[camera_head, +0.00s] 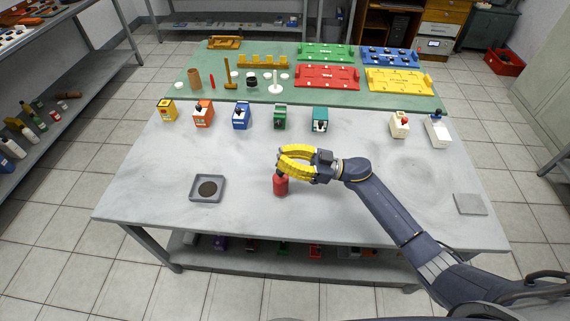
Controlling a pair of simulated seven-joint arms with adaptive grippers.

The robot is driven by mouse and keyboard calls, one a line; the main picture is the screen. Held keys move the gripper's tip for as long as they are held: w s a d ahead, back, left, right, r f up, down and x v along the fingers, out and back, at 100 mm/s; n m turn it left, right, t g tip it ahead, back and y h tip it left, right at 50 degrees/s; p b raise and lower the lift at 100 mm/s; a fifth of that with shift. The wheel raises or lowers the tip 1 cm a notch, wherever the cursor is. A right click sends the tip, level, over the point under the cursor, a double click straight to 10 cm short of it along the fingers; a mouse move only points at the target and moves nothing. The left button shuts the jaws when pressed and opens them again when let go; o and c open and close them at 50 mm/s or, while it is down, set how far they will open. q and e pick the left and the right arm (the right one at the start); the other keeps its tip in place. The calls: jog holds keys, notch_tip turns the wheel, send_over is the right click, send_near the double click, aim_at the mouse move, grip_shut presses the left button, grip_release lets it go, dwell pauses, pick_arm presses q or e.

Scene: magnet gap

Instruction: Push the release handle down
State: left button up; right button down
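My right gripper (281,158), with yellow fingers, comes in from the right over the middle of the white table. Its fingertips are at the top of a small red object (281,185) with a dark top, which stands upright on the table. The fingers curve towards each other and partly hide that top; I cannot tell whether they touch it or are closed on it. No part is clearly recognisable as a release handle. My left gripper is not in view.
A grey square tray (194,195) with a dark round patch lies left of the red object. A grey square plate (470,204) lies at the right edge. Several coloured boxes, such as a blue one (241,119), line the back. The table's front is clear.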

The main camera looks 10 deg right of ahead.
jog(key=v, duration=1)
jog(key=shift+a+f, duration=0.1)
jog(key=shift+a, duration=0.05)
